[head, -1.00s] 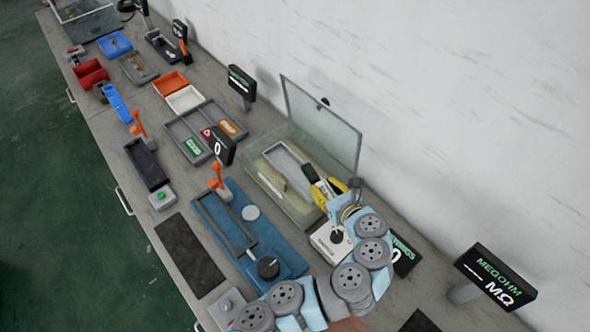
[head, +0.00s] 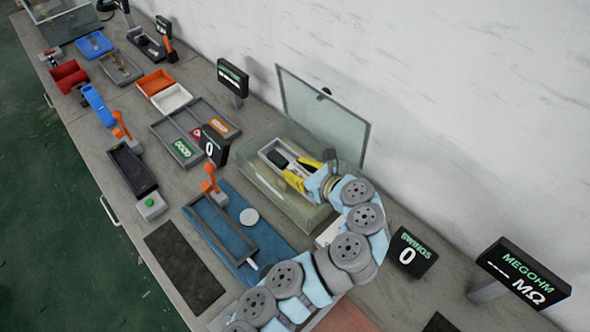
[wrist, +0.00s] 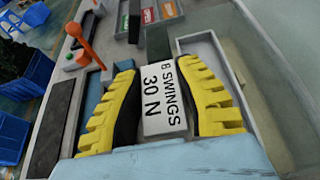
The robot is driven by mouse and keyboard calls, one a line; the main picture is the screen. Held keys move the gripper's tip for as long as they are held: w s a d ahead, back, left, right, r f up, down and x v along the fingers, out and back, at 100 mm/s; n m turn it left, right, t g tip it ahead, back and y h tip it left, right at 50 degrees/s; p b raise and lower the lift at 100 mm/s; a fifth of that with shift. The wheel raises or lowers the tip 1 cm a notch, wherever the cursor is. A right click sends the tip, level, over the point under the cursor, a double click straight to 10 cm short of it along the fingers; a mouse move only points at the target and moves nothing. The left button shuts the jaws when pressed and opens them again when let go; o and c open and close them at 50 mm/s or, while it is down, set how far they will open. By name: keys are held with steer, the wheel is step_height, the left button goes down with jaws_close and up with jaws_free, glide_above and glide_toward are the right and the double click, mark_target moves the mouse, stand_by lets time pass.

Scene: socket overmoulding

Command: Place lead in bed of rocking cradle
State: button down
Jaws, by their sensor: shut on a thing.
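The rocking cradle seems to be the grey bed (head: 267,153) in the open glass case. It also shows at the right of the wrist view (wrist: 207,45). My gripper (head: 293,171) has yellow fingers and is over this bed, inside the case. In the wrist view, the fingers (wrist: 165,95) are on both sides of a white label (wrist: 163,95) reading "8 SWINGS 30 N". A dark piece (head: 283,157) at the fingertips seems to be the lead in my grip. My fingers hide most of it, and I cannot tell whether it touches the bed floor.
The clear lid (head: 322,115) stands raised behind the case. The swings display (head: 408,250) reads 0, right of my arm. A blue fixture base (head: 262,232) with an orange lever (head: 209,179) is in front of the case. A dark mat (head: 185,267) lies bare.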

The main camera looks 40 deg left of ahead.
steer(key=shift+w+a+f+b, duration=0.35)
steer(key=shift+w+a+b, duration=0.05)
steer(key=shift+b, duration=0.35)
steer(key=w+a+f+b, duration=0.1)
steer(key=w+a+f, duration=0.1)
steer(key=f, duration=0.1)
steer(key=w+a+f, duration=0.3)
steer(key=shift+w+a+f+b, duration=0.1)
steer(key=shift+w+a+b, duration=0.15)
steer(key=shift+w+b, duration=0.1)
steer(key=shift+w+a+f, duration=0.3)
steer(key=shift+w+f, duration=0.05)
steer(key=shift+a+f, duration=0.15)
steer(key=shift+f, duration=0.2)
steer(key=shift+w+f+b, duration=0.15)
steer(key=shift+f+b, duration=0.5)
steer(key=shift+f, duration=0.85)
steer(key=shift+f, duration=0.1)
